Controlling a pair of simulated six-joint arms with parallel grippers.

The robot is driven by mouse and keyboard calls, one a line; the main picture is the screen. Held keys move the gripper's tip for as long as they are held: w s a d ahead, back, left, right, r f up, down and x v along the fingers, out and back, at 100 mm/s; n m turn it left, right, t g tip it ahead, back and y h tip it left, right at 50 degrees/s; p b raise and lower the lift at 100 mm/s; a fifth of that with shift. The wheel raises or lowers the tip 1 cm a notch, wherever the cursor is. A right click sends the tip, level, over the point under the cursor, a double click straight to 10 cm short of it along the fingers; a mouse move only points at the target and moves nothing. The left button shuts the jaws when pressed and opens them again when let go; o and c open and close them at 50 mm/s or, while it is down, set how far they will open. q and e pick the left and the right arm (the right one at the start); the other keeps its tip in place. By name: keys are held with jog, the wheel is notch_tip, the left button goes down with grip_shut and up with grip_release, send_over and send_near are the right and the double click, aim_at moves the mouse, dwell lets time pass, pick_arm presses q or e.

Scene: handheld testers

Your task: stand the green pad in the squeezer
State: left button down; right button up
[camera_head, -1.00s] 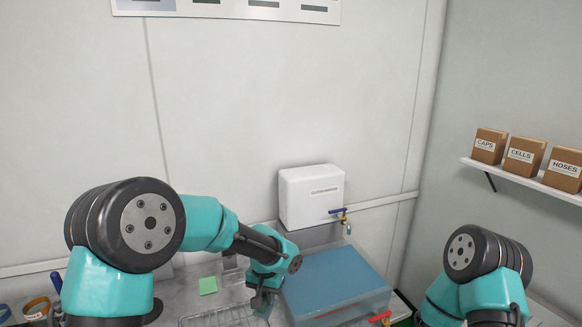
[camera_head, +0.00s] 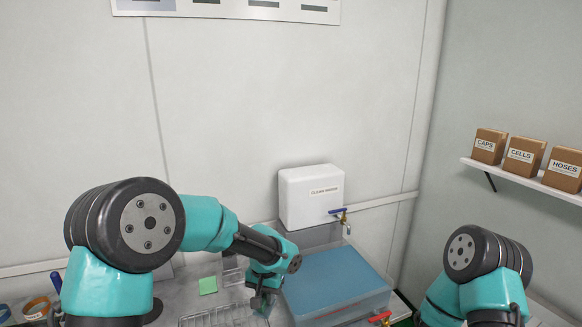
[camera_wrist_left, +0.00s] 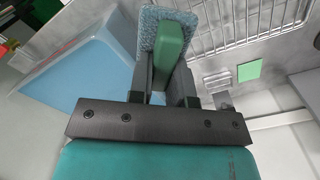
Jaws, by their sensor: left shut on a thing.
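My left gripper (camera_head: 262,298) is over the counter, beside the left side of the blue-filled clear tank (camera_head: 345,285). In the left wrist view its fingers (camera_wrist_left: 168,88) are shut on a pad with a green grip block (camera_wrist_left: 172,47) and a speckled blue-grey face (camera_wrist_left: 150,22). A flat light-green square (camera_head: 208,286) lies on the counter to the left of this gripper; it also shows in the left wrist view (camera_wrist_left: 249,70). A grey plate with a bracket (camera_wrist_left: 218,82) stands near that square; I cannot tell whether it is the squeezer. My right gripper is out of view.
A wire rack (camera_head: 215,319) lies in front of the green square. A white water box (camera_head: 311,197) with a blue-handled tap (camera_head: 341,213) hangs behind the tank. A red tap handle (camera_head: 379,317) is at the tank's front. Several boxes sit on the right wall shelf (camera_head: 530,176).

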pick_arm(q)
jog(key=shift+a, duration=0.1)
jog(key=w+a+f+n, duration=0.1)
jog(key=w+a+f, duration=0.15)
jog(key=a, duration=0.65)
jog(key=w+a+f+n, duration=0.1)
jog(key=w+a, duration=0.2)
jog(key=a, duration=0.7)
jog(key=n, duration=0.1)
send_over(162, 326)
notch_tip(162, 326, down, 3)
jog(key=shift+s+r, duration=0.1)
jog(key=shift+f, duration=3.15)
jog(key=shift+f, duration=1.85)
jog(key=shift+f, duration=0.15)
